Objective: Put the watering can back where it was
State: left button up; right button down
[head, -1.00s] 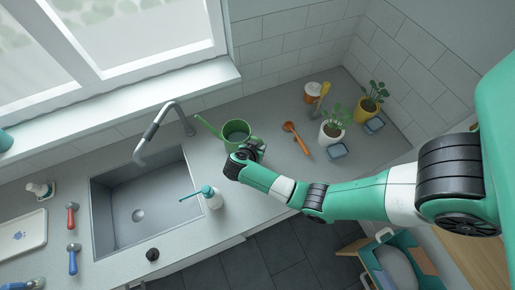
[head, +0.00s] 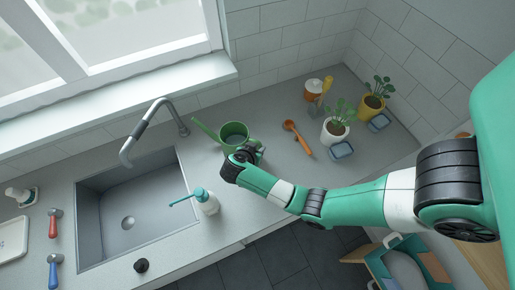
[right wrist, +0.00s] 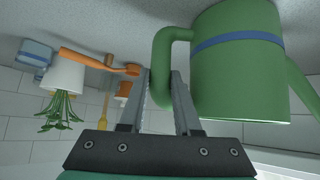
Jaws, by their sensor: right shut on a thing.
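The green watering can (head: 234,133) stands upright beside the sink's right end, its spout pointing to the upper left. In the right wrist view it shows upside down as a green body (right wrist: 240,75) with a blue band, at the right. My right gripper (head: 250,152) is at the can's near side; in the wrist view its fingers (right wrist: 160,100) are shut on the can's handle. The can's base is at or very close to the counter; I cannot tell if it touches. My left gripper is not in view.
Bare counter lies between can and spoon.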

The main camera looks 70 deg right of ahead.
jog(key=c, duration=0.6)
grip_release()
jog(key=shift+f, duration=0.1)
jog(key=p+v, duration=0.3)
jog(key=v, duration=0.9)
jog(key=shift+r, duration=0.2)
